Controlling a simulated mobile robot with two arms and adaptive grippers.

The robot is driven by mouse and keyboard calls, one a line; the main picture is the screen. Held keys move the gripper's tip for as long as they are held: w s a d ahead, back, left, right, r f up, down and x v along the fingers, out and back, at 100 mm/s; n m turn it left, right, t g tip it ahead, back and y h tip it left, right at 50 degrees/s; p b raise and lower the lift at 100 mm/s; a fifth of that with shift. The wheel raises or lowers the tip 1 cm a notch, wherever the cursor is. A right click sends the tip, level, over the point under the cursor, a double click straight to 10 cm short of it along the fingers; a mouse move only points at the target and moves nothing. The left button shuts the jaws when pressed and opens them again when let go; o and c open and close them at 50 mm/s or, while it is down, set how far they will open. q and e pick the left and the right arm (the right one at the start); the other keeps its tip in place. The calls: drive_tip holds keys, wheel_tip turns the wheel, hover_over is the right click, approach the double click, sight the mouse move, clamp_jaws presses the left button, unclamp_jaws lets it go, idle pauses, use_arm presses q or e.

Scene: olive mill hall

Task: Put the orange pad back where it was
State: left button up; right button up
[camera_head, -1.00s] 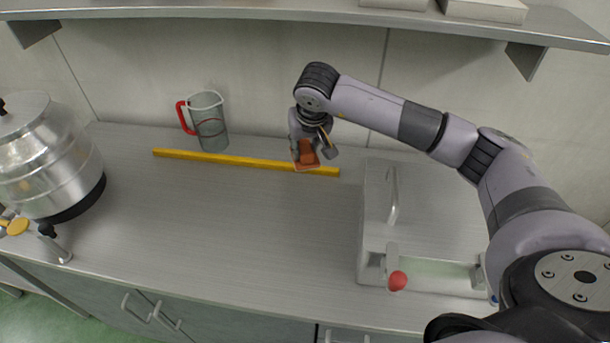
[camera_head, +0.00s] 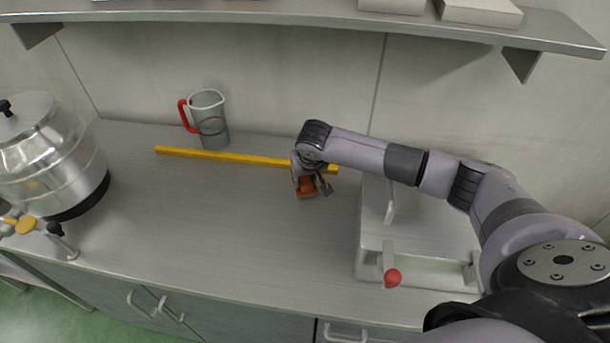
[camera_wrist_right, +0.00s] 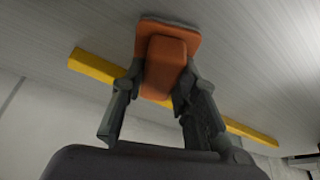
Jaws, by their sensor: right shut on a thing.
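The orange pad (camera_head: 306,187) is between the fingers of my right gripper (camera_head: 312,188), in front of the yellow bar on the steel counter. In the right wrist view my right gripper (camera_wrist_right: 160,100) is shut on the raised orange block of the pad (camera_wrist_right: 165,65), with its flat base beyond the fingertips. Whether the base touches the counter, I cannot tell. My left gripper is in neither view.
The yellow bar (camera_head: 225,157) lies along the back of the counter (camera_head: 210,240). A clear jug (camera_head: 210,120) with a red handle stands behind it. A steel vessel (camera_head: 45,155) is at left. A white device (camera_head: 425,235) with a red knob (camera_head: 392,278) is at right. A shelf (camera_head: 300,22) runs above.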

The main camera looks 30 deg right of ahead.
drive_tip(key=shift+f, duration=0.15)
drive_tip(key=o, duration=1)
drive_tip(key=shift+o, duration=0.2)
drive_tip(key=shift+r, duration=0.25)
drive_tip(key=shift+s+r, duration=0.1)
drive_tip(key=shift+r, duration=0.25)
drive_tip(key=b+v, duration=0.2)
drive_tip(key=v, duration=0.9)
drive_tip(key=shift+s, duration=0.2)
drive_tip(key=shift+a, duration=0.1)
